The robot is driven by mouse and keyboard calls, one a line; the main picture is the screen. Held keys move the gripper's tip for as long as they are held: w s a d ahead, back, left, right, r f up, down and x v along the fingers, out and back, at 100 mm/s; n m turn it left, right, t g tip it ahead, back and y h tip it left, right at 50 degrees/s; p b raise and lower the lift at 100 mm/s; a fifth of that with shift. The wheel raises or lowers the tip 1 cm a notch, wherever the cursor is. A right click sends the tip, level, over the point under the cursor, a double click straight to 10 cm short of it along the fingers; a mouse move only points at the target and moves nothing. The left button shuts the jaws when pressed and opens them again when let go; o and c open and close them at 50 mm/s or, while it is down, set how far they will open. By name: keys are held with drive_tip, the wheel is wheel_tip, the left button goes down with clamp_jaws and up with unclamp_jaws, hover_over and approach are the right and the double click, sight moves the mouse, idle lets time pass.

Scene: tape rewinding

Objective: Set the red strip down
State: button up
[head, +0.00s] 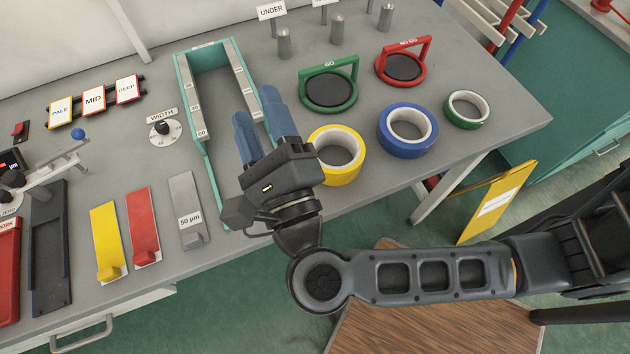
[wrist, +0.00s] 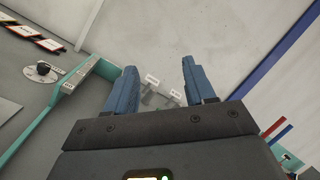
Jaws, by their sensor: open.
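The red strip (head: 143,222) lies flat on the grey bench in the head view, between a yellow strip (head: 107,238) and a grey strip marked 50 µm (head: 186,203). Its small raised block is at its near end. My gripper (head: 256,110) is open and empty, with blue fingers pointing away from me. It is above the teal-edged frame, to the right of the red strip and apart from it. In the wrist view the gripper (wrist: 158,85) shows two parted fingers with nothing between them. The red strip does not show in the wrist view.
The teal frame (head: 180,82) lies under my gripper. Yellow (head: 355,172), blue (head: 432,140) and green (head: 482,112) tape rolls stand to the right. A WIDTH dial (head: 164,130) and a dark tray (head: 47,250) are to the left. Bare bench lies behind the strips.

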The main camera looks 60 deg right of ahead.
drive_tip(key=s+n+t+y, duration=0.1)
drive_tip(key=s+n+y, duration=0.5)
drive_tip(key=n, duration=0.7)
drive_tip(key=s+n+t+y, duration=0.2)
drive_tip(key=s+n+y, duration=0.4)
drive_tip(key=n, duration=0.8)
drive_tip(key=shift+s+a+r+y, duration=0.35)
drive_tip(key=shift+s+r+y, duration=0.05)
drive_tip(key=shift+s, duration=0.35)
drive_tip(key=s+f+n+g, duration=0.1)
drive_tip(key=s+n, duration=0.1)
drive_tip(key=s+f+n+g, duration=0.1)
drive_tip(key=s+n, duration=0.1)
drive_tip(key=s+f+n+g, duration=0.2)
drive_tip(key=shift+s+a+n+y, duration=0.15)
drive_tip(key=shift+n+y, duration=0.15)
drive_tip(key=shift+n, duration=0.1)
drive_tip(key=shift+c, duration=0.3)
drive_tip(key=shift+s+f+g, duration=0.2)
drive_tip(key=shift+s+g, duration=0.1)
drive_tip(key=shift+c, duration=0.4)
